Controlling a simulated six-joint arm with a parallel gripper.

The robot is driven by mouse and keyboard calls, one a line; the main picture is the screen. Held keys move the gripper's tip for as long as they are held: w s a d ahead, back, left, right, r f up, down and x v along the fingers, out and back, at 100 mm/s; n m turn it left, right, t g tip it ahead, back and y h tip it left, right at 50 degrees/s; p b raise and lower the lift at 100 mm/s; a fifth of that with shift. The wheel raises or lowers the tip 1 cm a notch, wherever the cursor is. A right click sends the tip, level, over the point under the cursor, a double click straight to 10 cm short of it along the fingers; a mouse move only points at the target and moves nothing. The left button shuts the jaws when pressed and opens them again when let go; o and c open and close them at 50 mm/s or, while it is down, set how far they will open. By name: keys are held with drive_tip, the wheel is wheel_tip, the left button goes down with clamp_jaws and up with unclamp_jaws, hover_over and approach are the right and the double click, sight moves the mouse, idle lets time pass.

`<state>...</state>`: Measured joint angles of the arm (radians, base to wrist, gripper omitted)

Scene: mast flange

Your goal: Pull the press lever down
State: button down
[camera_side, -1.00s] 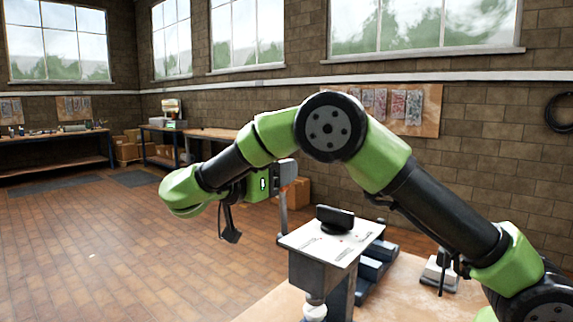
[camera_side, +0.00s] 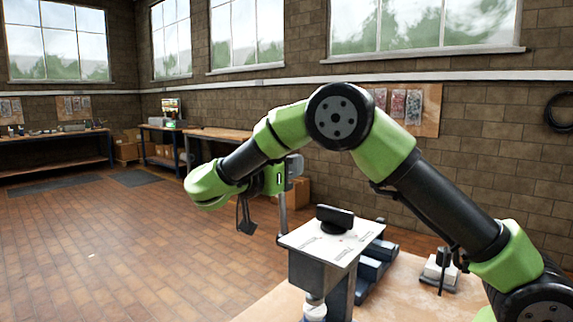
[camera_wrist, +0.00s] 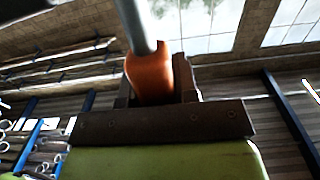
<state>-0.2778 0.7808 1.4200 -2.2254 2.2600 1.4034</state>
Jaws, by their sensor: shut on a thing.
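My gripper (camera_wrist: 154,82) is shut on the orange grip (camera_wrist: 149,76) of the lever in the wrist view. A grey rod (camera_wrist: 137,27) runs from this grip toward the top of the picture. In the side view my gripper (camera_side: 293,169) is left of the work table's machine, and a thin grey upright rod (camera_side: 283,215) shows just below it. The orange grip is not clear there. The machine is a grey box with a white labelled top plate (camera_side: 310,240) and a black knob (camera_side: 335,217) on it.
Blue-grey blocks (camera_side: 372,262) lie beside the machine on the wooden table (camera_side: 405,300). A small white-topped device (camera_side: 438,272) stands further right, near my arm. Benches (camera_side: 55,147) line the far walls. The brick floor (camera_side: 130,240) at left is clear.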

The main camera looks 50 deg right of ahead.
drive_tip(key=shift+a+f+h, duration=0.2)
drive_tip(key=shift+a+h, duration=1.3)
drive_tip(key=shift+a, duration=0.45)
drive_tip(key=c, duration=0.9)
unclamp_jaws()
wheel_tip(320, 180, up, 10)
